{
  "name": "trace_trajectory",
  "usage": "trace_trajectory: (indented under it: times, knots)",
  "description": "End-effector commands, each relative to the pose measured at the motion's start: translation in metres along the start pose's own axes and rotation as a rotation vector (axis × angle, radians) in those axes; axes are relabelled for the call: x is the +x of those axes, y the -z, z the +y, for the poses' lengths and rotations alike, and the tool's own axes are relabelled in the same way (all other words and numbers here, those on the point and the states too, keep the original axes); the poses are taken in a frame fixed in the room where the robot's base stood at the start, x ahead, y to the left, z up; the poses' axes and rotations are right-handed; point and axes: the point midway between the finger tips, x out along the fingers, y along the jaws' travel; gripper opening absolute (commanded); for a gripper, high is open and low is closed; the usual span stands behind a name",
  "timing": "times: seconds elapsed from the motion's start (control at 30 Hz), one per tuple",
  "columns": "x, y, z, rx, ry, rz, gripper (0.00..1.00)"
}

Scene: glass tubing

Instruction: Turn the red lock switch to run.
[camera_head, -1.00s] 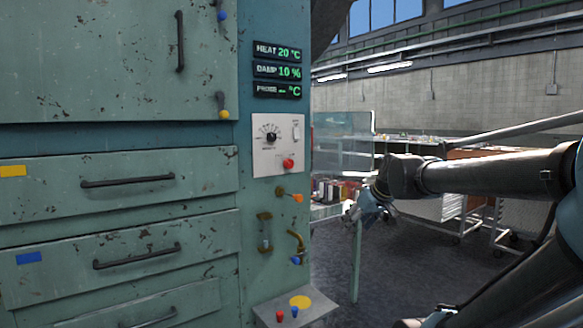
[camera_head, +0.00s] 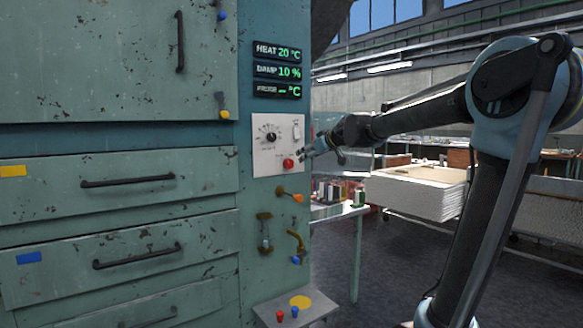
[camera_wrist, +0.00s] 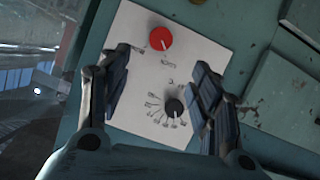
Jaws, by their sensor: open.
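The red lock switch (camera_head: 288,163) is a round red knob low on the white control panel (camera_head: 262,160) of the green cabinet. In the wrist view the red knob (camera_wrist: 160,39) shows with a white pointer mark and small lettering beside it that I cannot read. My gripper (camera_head: 312,150) is just right of the panel in the head view, apart from the knob. In the wrist view my gripper (camera_wrist: 162,75) is open and empty, its fingers on either side of the panel. The red knob lies beyond the fingertips, between them.
Orange (camera_head: 297,198) and blue (camera_head: 296,260) handled valves sit below. Green displays (camera_head: 278,72) are above.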

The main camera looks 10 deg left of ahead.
Motion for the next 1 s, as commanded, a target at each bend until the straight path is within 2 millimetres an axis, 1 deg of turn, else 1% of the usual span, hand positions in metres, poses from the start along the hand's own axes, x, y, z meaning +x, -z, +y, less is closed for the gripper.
trace_trajectory:
  times: [0.1, 1.0]
  knots:
    - [0.017, 0.0, -0.001, 0.0, 0.001, 0.0, 0.58]
    - [0.135, 0.0, -0.001, 0.001, 0.001, 0.0, 0.58]
